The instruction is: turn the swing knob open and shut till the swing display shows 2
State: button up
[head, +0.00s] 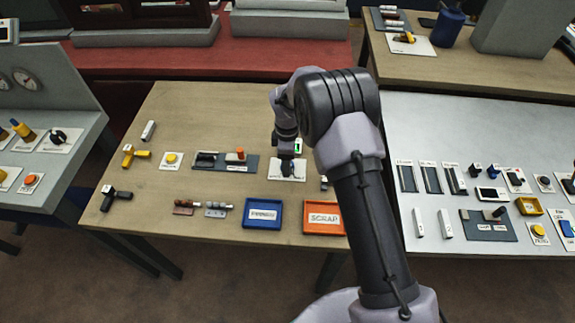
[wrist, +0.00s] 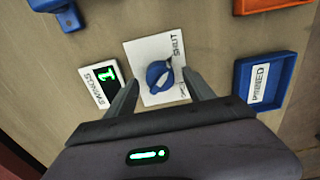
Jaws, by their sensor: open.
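The swing knob (wrist: 158,74) is blue and sits on a white plate (wrist: 146,52) with the word SHUT at one end; the label at the other end is partly hidden by a finger. The swing display (wrist: 101,83), marked SWINGS, shows a green 1 beside the plate. My gripper (wrist: 161,80) is open, with one fingertip on each side of the knob and no clear contact. In the head view my gripper (head: 287,153) points down over the white plate (head: 289,174), hiding most of the knob.
A blue tray marked PINNED (head: 277,226) and an orange tray marked SCRAP (head: 340,230) stand at the table's front edge. A dark fixture (head: 222,168) with an orange-topped part lies left of the plate. A grey table with several parts (head: 470,130) is to the right.

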jog(key=shift+f, duration=0.5)
grip_shut()
